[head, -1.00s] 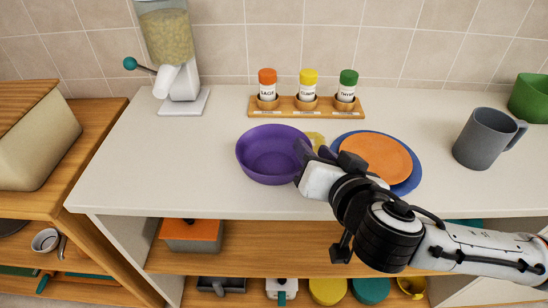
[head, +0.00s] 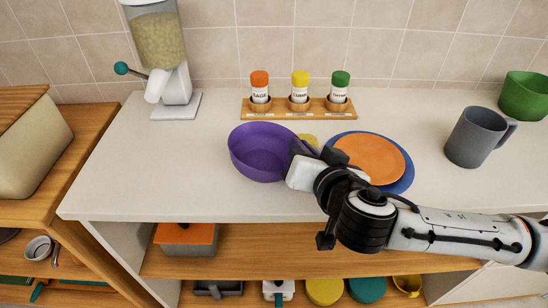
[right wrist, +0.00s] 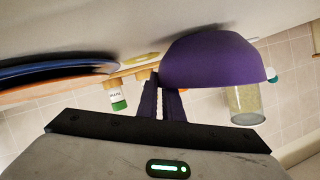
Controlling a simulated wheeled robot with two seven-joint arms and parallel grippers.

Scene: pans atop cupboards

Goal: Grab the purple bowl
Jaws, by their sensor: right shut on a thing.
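The purple bowl (head: 262,152) is at the middle of the white counter, its opening facing up. It appears tilted slightly, and I cannot tell clearly whether its base is off the counter. My right gripper (head: 302,151) is shut on the bowl's right rim. In the right wrist view, the two dark fingers (right wrist: 164,99) are close together at the edge of the bowl (right wrist: 212,60). My left gripper is not in view.
An orange plate on a blue plate (head: 405,180) lies right of the bowl, partly behind my arm. A spice rack (head: 290,113) stands behind, with a dispenser (head: 160,50) back left. A grey mug (head: 470,140) and green bowl (head: 525,95) stand right. The counter's left part is clear.

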